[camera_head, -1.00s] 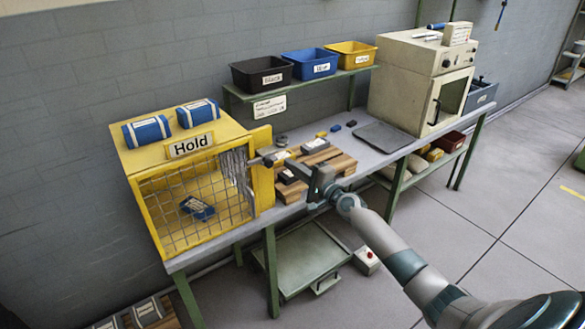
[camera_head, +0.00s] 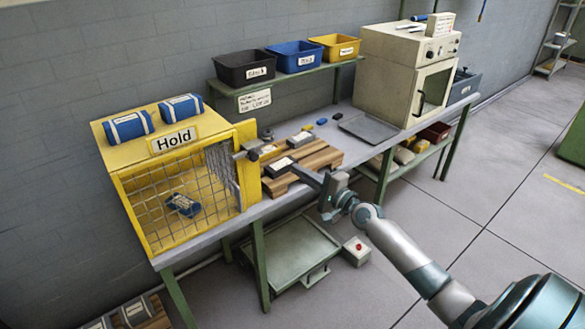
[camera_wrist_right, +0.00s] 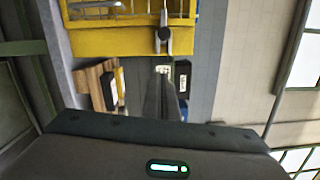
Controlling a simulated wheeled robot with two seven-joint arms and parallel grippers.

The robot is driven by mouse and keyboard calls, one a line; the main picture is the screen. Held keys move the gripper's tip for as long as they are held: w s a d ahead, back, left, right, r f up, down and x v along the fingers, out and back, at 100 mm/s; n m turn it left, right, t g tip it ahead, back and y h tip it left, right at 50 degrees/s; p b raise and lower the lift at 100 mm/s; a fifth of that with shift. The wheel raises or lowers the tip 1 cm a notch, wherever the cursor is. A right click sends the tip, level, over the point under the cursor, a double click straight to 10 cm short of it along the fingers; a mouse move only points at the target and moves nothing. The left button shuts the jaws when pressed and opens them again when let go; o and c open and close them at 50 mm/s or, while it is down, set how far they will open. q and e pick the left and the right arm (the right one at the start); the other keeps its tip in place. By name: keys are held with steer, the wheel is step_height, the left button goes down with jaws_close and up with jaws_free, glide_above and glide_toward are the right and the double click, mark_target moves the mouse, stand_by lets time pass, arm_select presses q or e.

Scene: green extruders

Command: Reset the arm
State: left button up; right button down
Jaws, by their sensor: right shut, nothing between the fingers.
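My right arm comes in from the lower right in the head view. Its gripper (camera_head: 297,170) is shut and empty, with its narrow fingers pointing left in front of the wooden pallet on the bench. The shut fingers also show in the right wrist view (camera_wrist_right: 164,88), pointing towards the yellow cage. The yellow Hold cage (camera_head: 176,141) stands left of the gripper, apart from it. A blue pack (camera_head: 183,205) lies behind its mesh. My left gripper is not in view.
The wooden pallet (camera_head: 318,156) carries small grey-and-white packs. Black (camera_head: 244,70), blue (camera_head: 295,60) and yellow (camera_head: 333,47) bins stand on the shelf. A beige oven (camera_head: 405,75) is at the right. Open floor (camera_head: 500,225) lies right of the bench.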

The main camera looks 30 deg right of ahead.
steer(key=shift+s+d, duration=0.15)
steer(key=shift+s, duration=0.35)
steer(key=s+f+n+g+h+b, duration=0.1)
steer(key=s+f+n+g, duration=0.3)
steer(key=f, duration=1.3)
steer(key=s+f+n+g+h+b, duration=0.15)
steer(key=s+f, duration=0.35)
steer(key=f, duration=1.3)
steer(key=s+a+f+n+g, duration=0.2)
steer(key=s+a+f+g, duration=0.1)
steer(key=s+f, duration=0.8)
steer(key=s+a+f+n+g, duration=0.3)
steer(key=s+f, duration=0.5)
steer(key=s, duration=0.5)
steer(key=s+a+f+n+g+b, duration=0.1)
steer(key=s+a+f+n, duration=0.4)
steer(key=s, duration=0.9)
steer(key=s+a+f+n+g, duration=0.4)
steer(key=s+a+f, duration=0.4)
steer(key=s+f, duration=0.5)
steer(key=shift+s+a+n+g+h, duration=0.2)
steer(key=shift+s+n+g+h, duration=0.15)
